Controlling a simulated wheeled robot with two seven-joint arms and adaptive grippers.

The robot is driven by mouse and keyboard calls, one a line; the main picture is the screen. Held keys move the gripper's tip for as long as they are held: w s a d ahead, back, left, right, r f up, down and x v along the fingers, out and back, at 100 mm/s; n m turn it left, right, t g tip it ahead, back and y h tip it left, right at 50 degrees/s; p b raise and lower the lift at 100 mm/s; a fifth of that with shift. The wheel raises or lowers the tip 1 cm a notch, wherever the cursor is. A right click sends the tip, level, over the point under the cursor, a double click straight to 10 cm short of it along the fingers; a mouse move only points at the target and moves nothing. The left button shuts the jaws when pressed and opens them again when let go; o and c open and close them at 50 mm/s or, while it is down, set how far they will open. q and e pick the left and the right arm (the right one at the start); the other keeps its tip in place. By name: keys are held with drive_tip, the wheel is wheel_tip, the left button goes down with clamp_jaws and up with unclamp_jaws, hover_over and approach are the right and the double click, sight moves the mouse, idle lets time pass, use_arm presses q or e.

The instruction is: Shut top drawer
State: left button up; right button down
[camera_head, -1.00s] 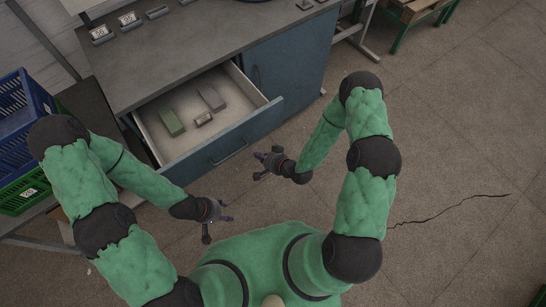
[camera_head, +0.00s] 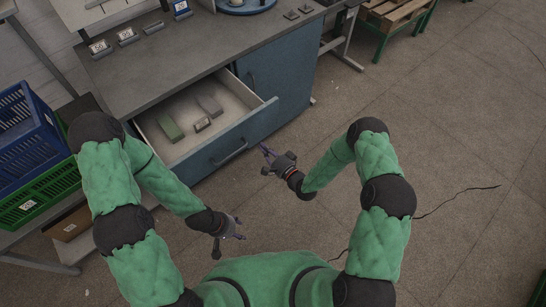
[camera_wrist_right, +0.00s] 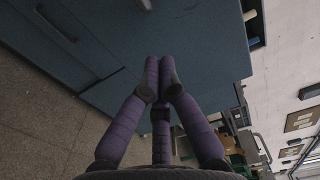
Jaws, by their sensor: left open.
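The top drawer (camera_head: 248,98) sticks out open from the blue cabinet under the grey worktop. Its blue front (camera_head: 205,165) with a dark handle (camera_head: 229,152) faces me. Inside lie a green block (camera_head: 170,127), a grey block (camera_head: 210,105) and a small grey piece (camera_head: 202,124). My right gripper (camera_head: 268,153) is in front of the drawer front, right of the handle and apart from it. In the right wrist view its purple fingers (camera_wrist_right: 160,65) come together at the tips with nothing between them. My left gripper (camera_head: 230,233) is open and empty, lower and nearer my body.
The grey worktop (camera_head: 120,80) holds small labelled boxes and a round blue-rimmed device (camera_head: 245,6). A blue crate (camera_head: 25,130) and a green crate (camera_head: 40,200) stand at the left. A cabinet door (camera_head: 285,75) is right of the drawer.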

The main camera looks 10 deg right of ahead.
sight(251, 134)
drive_tip(key=b+x, duration=0.1)
drive_tip(key=x, duration=0.5)
use_arm(q)
drive_tip(key=shift+f, duration=0.8)
